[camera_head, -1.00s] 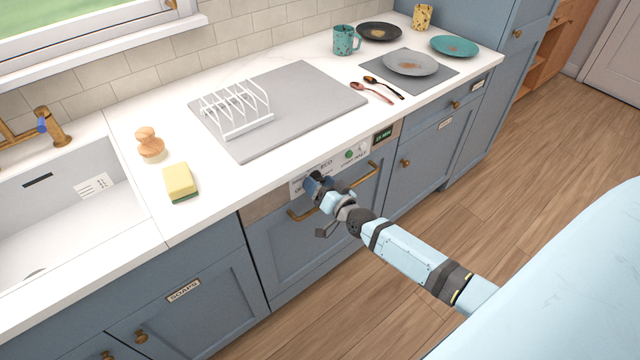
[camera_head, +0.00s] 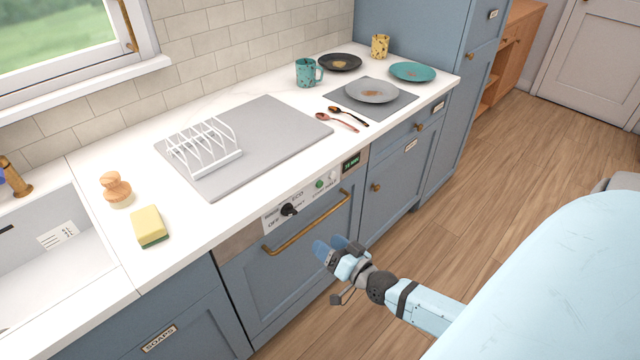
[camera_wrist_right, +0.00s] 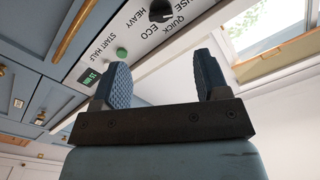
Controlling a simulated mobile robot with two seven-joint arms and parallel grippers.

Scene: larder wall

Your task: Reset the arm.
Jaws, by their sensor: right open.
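My right gripper (camera_head: 338,247) is open and empty in front of the dishwasher front, below and to the right of its brass handle (camera_head: 305,222). In the right wrist view its two blue pads (camera_wrist_right: 165,82) stand wide apart with nothing between them. The dishwasher's control panel (camera_head: 300,202) has a black knob (camera_head: 289,209), a green button (camera_head: 319,184) and a small lit display (camera_head: 351,163). The knob also shows in the right wrist view (camera_wrist_right: 160,10), beyond the fingers. My left gripper is not in view.
The white worktop holds a grey mat with a white rack (camera_head: 203,148), a yellow sponge (camera_head: 150,226), a wooden brush (camera_head: 116,189), two spoons, plates and a teal mug (camera_head: 307,72). A sink (camera_head: 60,265) is at the left. Wooden floor (camera_head: 490,190) lies free at the right.

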